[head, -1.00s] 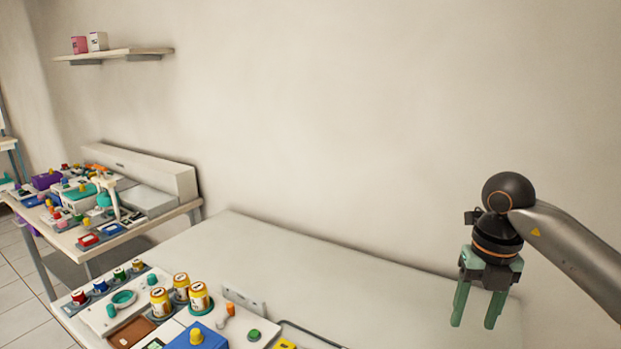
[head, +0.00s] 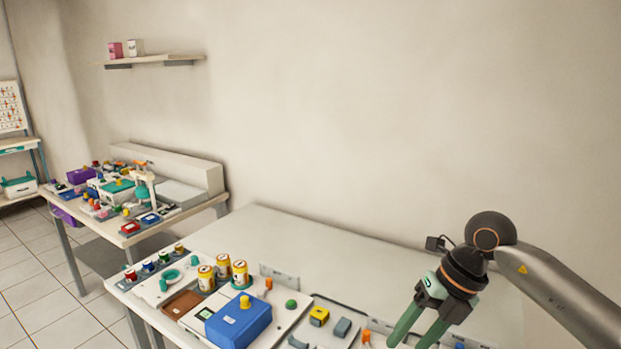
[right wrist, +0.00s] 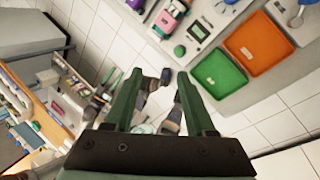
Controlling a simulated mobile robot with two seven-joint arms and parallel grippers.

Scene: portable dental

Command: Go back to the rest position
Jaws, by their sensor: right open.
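My right gripper (head: 420,325) has green fingers and hangs above the right part of the near white table (head: 345,255) in the head view, its arm coming in from the right. Its fingers are apart with nothing between them. In the right wrist view my right gripper (right wrist: 150,95) also shows open and empty, with floor tiles beyond it. My left gripper is not in view.
The near table holds a blue box (head: 238,322), several yellow cans (head: 223,267), a brown tray (head: 182,303) and small parts. A second cluttered table (head: 120,235) stands at left. The right wrist view shows orange (right wrist: 255,45) and green (right wrist: 219,73) trays.

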